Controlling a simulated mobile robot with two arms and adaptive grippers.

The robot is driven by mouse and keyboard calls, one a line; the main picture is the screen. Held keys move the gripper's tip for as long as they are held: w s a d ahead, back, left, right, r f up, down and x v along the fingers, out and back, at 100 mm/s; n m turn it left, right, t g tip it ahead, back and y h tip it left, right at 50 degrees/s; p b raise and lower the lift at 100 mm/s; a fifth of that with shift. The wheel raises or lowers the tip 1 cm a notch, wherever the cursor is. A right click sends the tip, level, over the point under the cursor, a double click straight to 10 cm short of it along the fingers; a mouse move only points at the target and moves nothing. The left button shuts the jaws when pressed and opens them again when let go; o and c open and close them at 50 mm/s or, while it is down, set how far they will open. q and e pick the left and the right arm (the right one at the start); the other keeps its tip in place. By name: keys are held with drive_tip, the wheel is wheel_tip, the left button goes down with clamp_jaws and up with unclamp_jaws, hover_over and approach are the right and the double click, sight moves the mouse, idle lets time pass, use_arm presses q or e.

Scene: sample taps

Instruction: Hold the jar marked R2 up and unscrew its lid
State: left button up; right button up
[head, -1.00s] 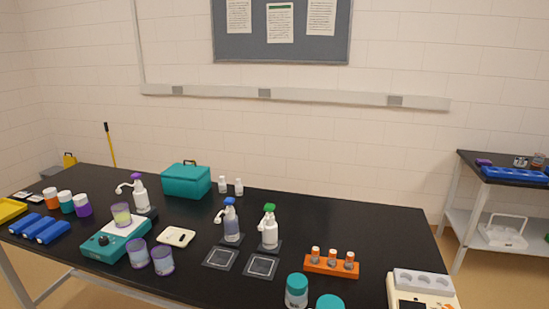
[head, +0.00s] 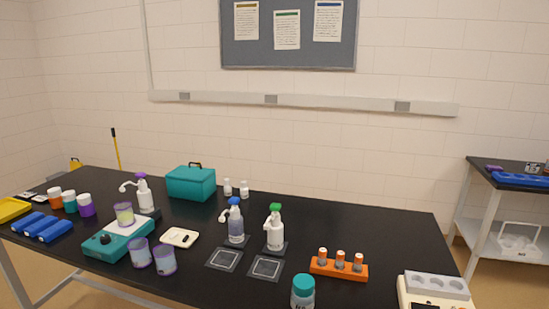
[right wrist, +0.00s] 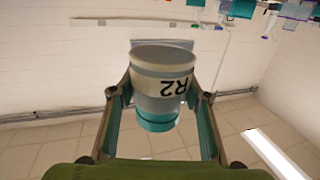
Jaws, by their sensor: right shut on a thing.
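The jar marked R2 (right wrist: 163,85) is in the right wrist view, which shows the room upside down. It is a pale jar with a white band, its R2 mark inverted in the picture, and a teal lid (right wrist: 157,122) on the end low in the picture. My right gripper (right wrist: 160,97) is shut on it, one finger at each side. The jar is clear of the table, with wall and ceiling behind it. My left gripper is in neither view, and the right one does not show in the head view.
Another teal-lidded jar (head: 303,291) stands at the table's near edge. Beside it are an orange rack (head: 339,271) with several small vials and a cream device (head: 436,287). Pump bottles (head: 236,222), (head: 275,230) stand farther back. The black table (head: 400,235) is bare at right rear.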

drive_tip(key=shift+o, duration=1.1)
drive_tip(key=c, duration=0.7)
drive_tip(key=shift+o, duration=0.2)
